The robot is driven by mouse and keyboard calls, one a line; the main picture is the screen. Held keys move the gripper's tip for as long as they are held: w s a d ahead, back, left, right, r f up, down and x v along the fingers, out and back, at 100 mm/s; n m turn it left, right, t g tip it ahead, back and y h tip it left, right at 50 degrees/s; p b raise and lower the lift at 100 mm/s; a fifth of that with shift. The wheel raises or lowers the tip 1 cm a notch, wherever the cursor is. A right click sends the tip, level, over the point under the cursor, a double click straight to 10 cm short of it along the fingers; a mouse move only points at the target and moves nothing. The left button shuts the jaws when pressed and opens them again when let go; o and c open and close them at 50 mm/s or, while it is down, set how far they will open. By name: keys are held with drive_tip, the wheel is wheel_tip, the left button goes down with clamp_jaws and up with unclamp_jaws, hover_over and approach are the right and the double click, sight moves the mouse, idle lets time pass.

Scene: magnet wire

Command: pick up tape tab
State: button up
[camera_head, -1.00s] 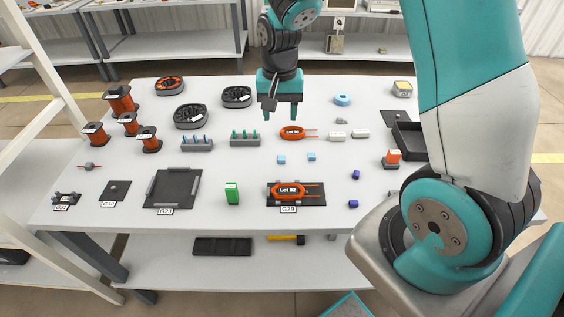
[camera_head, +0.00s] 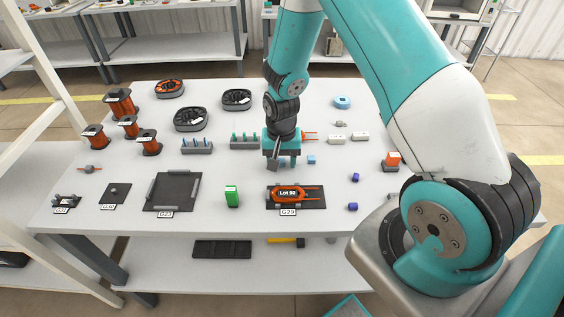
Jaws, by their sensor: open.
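Two small light blue pieces, which look like the tape tabs, are near the middle of the table. The right one (camera_head: 311,160) lies clear on the tabletop, just right of my gripper. The left one is mostly hidden by my gripper (camera_head: 282,163), which points down right over its spot. The gripper is open; the view is too small to tell whether its fingers stand around the tab or above it.
A peg rack (camera_head: 243,142) is close behind left, and white blocks (camera_head: 336,139) are behind right. Dark blue cubes (camera_head: 353,206) lie front right.

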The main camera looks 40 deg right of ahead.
drive_tip(key=c, duration=0.8)
